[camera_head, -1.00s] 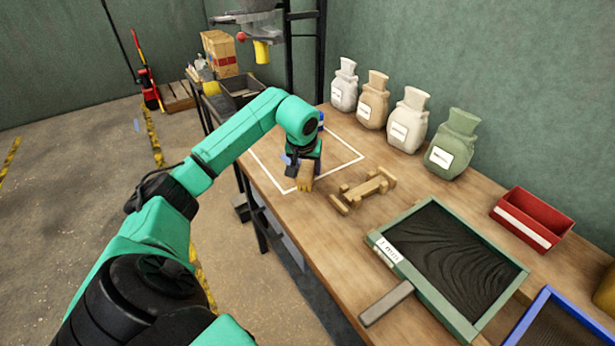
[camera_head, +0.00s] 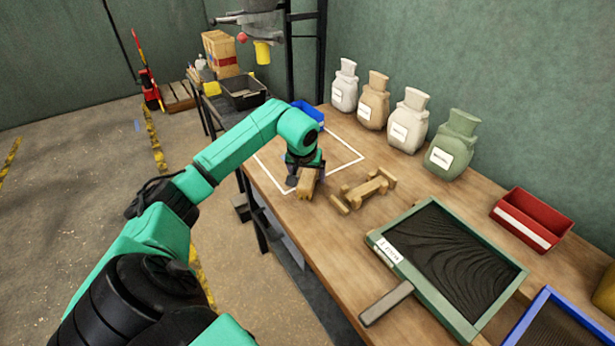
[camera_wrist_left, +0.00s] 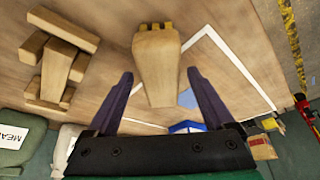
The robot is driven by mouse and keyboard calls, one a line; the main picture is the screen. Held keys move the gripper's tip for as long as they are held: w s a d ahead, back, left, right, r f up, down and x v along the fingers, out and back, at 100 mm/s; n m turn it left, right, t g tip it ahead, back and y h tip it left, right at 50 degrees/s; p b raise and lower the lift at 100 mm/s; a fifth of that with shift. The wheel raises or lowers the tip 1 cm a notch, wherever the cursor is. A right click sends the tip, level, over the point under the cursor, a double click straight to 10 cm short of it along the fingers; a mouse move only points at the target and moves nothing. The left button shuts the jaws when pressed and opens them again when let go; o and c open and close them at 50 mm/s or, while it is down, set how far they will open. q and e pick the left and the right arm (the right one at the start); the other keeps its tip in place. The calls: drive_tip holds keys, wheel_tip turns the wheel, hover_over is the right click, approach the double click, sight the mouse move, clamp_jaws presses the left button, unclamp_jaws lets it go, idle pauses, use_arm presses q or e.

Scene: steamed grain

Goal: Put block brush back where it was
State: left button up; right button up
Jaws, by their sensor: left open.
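The block brush (camera_head: 307,183) is a tan wooden block with darker yellow bristles at one end, by the front corner of the white table outline (camera_head: 348,163). In the left wrist view the brush (camera_wrist_left: 157,65) lies between the two dark fingers of my left gripper (camera_wrist_left: 160,76), with a visible gap on each side. The left gripper is open; in the head view it (camera_head: 303,172) is right at the brush and partly hides it. A wooden rest (camera_head: 365,190) with crossbars stands just right of the brush. My right gripper does not show.
A green-framed sieve (camera_head: 480,215) lies to the right, with a red bin (camera_head: 532,217) beyond it. Several labelled sacks (camera_head: 408,120) line the wall. A blue tray (camera_head: 308,112) is behind my left arm.

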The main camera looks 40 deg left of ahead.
use_arm(q)
drive_tip(key=v, duration=1.1)
drive_tip(key=shift+s, duration=0.15)
drive_tip(key=shift+d, duration=0.1)
